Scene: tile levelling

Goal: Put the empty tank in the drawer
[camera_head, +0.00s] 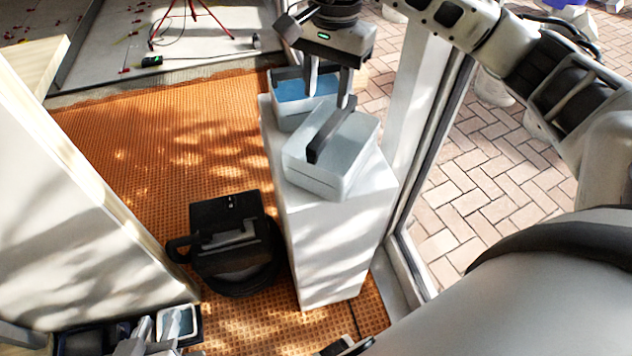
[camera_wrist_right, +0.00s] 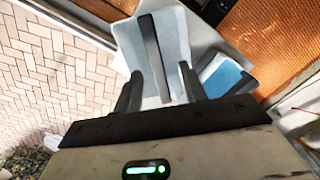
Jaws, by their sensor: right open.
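The empty tank (camera_head: 345,165), a pale translucent open box with a dark handle bar (camera_head: 328,133) across its top, sits on a white pedestal (camera_head: 340,250). It also shows in the right wrist view (camera_wrist_right: 178,38). My right gripper (camera_head: 326,101) is open above the tank's far side. In the right wrist view its fingers (camera_wrist_right: 160,74) appear on either side of the handle, with gaps. A dark open compartment (camera_head: 75,342), possibly the drawer, is partly visible at the lower left. What seems to be my left gripper (camera_head: 145,336) is beside it, cut off by the frame edge; its jaws are unclear.
A second tank with blue contents (camera_head: 293,88) stands right behind the empty one. A black vacuum-like machine (camera_head: 230,245) stands on the orange mat (camera_head: 150,140) left of the pedestal. A window frame (camera_head: 405,215) rises close on the right.

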